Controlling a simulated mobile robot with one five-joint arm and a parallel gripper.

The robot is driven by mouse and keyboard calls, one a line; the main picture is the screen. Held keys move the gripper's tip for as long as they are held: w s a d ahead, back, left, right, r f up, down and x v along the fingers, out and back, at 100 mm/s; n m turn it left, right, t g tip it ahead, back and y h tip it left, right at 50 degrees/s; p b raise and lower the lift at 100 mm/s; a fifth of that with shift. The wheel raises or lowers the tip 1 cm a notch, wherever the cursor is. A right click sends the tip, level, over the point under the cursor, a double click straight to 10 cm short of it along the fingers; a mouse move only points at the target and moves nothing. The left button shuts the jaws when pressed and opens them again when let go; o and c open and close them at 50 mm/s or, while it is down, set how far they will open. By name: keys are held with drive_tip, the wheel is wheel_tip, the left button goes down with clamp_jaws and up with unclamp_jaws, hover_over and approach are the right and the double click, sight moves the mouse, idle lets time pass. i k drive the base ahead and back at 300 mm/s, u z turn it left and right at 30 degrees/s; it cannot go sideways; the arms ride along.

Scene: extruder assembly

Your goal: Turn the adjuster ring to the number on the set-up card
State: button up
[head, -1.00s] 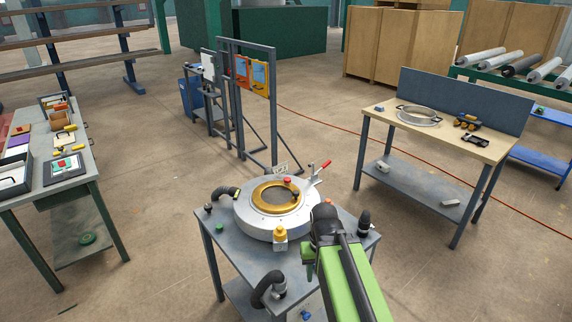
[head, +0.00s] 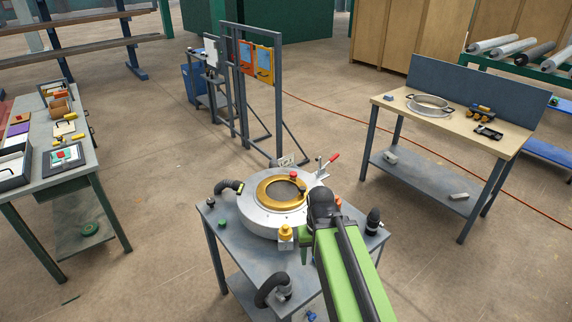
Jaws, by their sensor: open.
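The gold adjuster ring (head: 264,192) lies in the top of a round grey housing (head: 254,216) on a small grey table. A red knob (head: 295,175) shows at the ring's far side. A small pale plate with dark marks (head: 286,161) stands behind the housing. I cannot read it, nor tell whether it is the set-up card. My gripper (head: 322,200) is at the black end of my green arm, over the housing's right front edge. It covers part of the housing. Its fingertips are hard to make out, and I see nothing held. I cannot tell whether it touches anything.
A red-handled clamp (head: 329,161) rises at the housing's right rear, and a yellow-topped fitting (head: 286,234) stands at its front. Black hoses and knobs sit around the table (head: 237,253). A workbench (head: 464,127) is at right, another (head: 62,170) at left.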

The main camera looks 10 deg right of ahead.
sight(276, 192)
drive_tip(key=z, duration=0.8)
drive_tip(key=k, duration=0.4)
drive_tip(key=u, duration=0.65)
drive_tip(key=i, duration=1)
drive_tip(key=u, duration=0.05)
